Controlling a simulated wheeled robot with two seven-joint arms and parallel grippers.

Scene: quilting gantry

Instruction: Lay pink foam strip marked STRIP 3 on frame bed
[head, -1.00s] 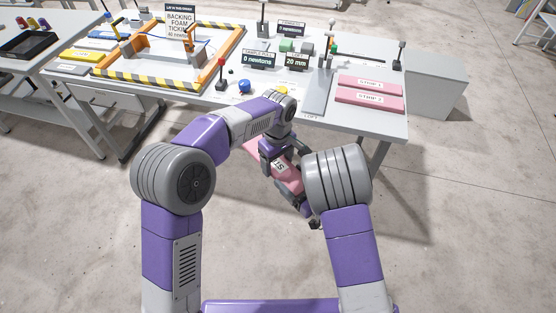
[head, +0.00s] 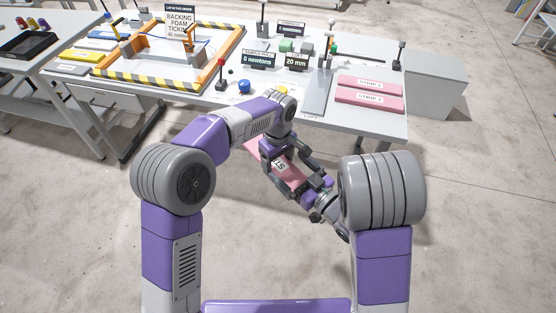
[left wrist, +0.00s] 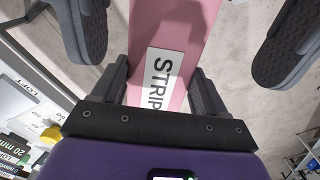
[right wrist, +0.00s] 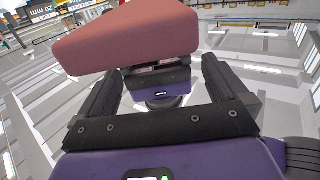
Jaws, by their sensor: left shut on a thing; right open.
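A pink foam strip (left wrist: 168,25) is held between the fingers of my left gripper (left wrist: 160,85) in front of the table. Its white label reads STRIP; the number is hidden. The strip (head: 290,172) slopes down to the right in the head view. My right gripper (head: 298,178) is open near the strip's free end, one finger on each side, apart from it in the left wrist view. The strip's end (right wrist: 130,38) fills the top of the right wrist view. The frame bed (head: 232,55) has orange sides and a black-and-yellow striped front edge on the table.
Two more pink strips (head: 370,99) lie at the table's right side, beside a grey plate (head: 316,95). A red-topped lever (head: 221,75), a blue knob (head: 244,87) and display signs (head: 258,61) stand between frame and plate. A sign (head: 180,22) stands behind the frame.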

